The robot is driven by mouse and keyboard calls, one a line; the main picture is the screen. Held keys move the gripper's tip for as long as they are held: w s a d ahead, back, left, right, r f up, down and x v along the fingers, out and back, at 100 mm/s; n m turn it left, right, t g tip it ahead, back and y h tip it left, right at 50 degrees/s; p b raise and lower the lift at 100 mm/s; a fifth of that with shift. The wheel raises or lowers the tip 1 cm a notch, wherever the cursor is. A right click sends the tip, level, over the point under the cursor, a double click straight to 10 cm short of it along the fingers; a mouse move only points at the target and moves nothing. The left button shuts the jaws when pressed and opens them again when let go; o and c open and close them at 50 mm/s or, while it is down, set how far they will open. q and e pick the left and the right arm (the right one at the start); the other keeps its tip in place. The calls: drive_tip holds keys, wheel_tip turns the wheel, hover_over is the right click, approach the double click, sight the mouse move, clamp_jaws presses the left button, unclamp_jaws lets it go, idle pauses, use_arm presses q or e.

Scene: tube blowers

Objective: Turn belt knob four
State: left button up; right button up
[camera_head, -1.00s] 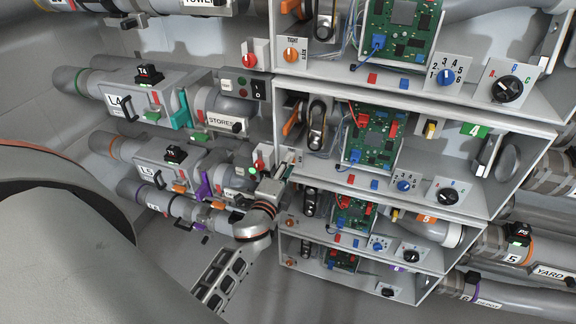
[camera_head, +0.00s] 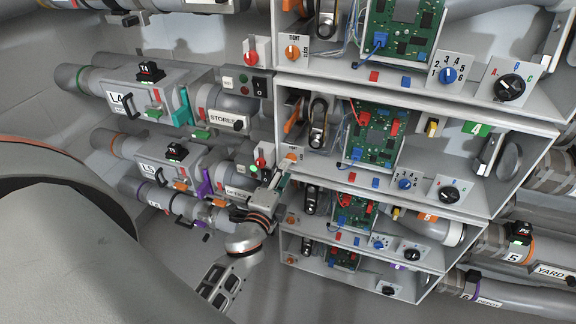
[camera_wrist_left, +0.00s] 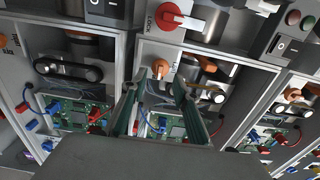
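The knob of belt four is the small orange knob (camera_head: 291,157) on a white plate at the left front edge of the shelf with the green 4 label (camera_head: 476,128). In the left wrist view an orange knob (camera_wrist_left: 160,68) shows just beyond and between my fingertips. My left gripper (camera_head: 283,180) is just below and left of the knob in the head view. In the wrist view its two fingers (camera_wrist_left: 163,88) are spread, with nothing held between them. Contact with the knob cannot be made out. My right gripper is not in view.
A red switch (camera_head: 264,155) sits close to the left of the knob, and another red handle (camera_wrist_left: 182,19) is above it in the wrist view. The shelf wall and circuit board (camera_head: 374,134) are to the right. Pipes with the STORES label (camera_head: 222,118) lie left.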

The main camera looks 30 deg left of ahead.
use_arm(q)
drive_tip(key=shift+v, duration=1.5)
drive_tip(key=s+d+f+n+g+h, duration=0.3)
drive_tip(key=s+d+f+n, duration=0.2)
drive_tip(key=s+d+f, duration=0.2)
drive_tip(key=s+d+f+n+g+h, duration=0.3)
drive_tip(key=s+d+f+n, duration=0.3)
drive_tip(key=s+d+f, duration=0.2)
wheel_tip(320, 180, down, 5)
drive_tip(key=shift+s+r+g+h, duration=0.2)
drive_tip(key=shift+s+g+h, duration=0.2)
drive_tip(key=shift+s, duration=0.75)
